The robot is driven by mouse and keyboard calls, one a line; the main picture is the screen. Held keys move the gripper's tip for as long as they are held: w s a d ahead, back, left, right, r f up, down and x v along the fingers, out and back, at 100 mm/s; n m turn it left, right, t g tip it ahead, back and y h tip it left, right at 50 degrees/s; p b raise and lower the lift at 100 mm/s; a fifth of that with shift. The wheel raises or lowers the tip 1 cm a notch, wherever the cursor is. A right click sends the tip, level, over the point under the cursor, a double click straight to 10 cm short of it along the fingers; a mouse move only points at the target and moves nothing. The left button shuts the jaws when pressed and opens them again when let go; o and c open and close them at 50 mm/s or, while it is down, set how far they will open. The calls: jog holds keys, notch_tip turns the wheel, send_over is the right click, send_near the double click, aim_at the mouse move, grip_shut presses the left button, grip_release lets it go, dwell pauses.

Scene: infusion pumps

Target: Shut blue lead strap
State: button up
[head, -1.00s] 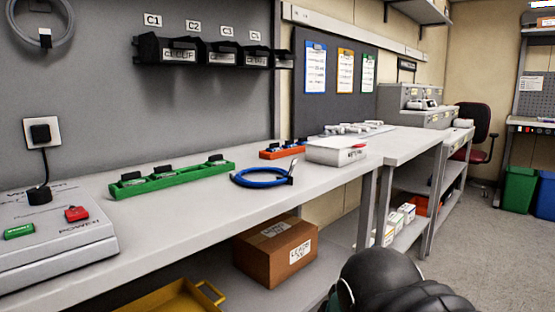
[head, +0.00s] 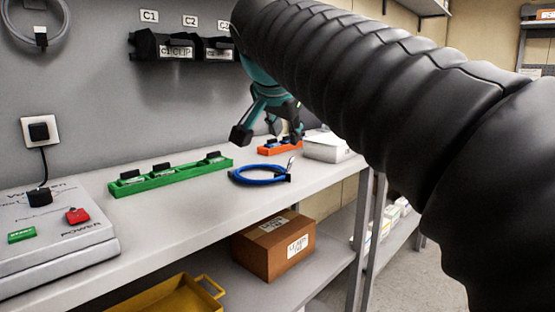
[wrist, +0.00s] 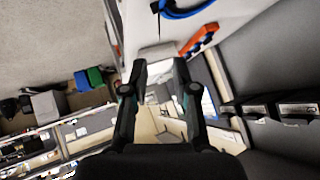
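A coiled blue lead (head: 258,175) lies on the grey bench in the head view, with a small upright strap or tab (head: 290,164) at its right end. Whether this strap is open or shut is too small to tell. The blue lead also shows at the top edge of the wrist view (wrist: 188,11). My gripper (head: 266,134) hangs above the bench, over and slightly behind the coil, apart from it. Its fingers are spread and nothing shows between them. In the wrist view the open fingers (wrist: 160,75) point away from the coil.
A green tray (head: 172,177) with black-topped items lies left of the coil. An orange tray (head: 278,147) and a white box (head: 328,146) stand behind it. A grey console (head: 60,228) is at the left. Black bins (head: 175,47) hang on the wall. Bench front is clear.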

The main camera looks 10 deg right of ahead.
aim_at(292, 159)
jog(key=x, duration=1.2)
jog(key=shift+w+f, duration=0.1)
jog(key=shift+f, duration=0.15)
grip_shut()
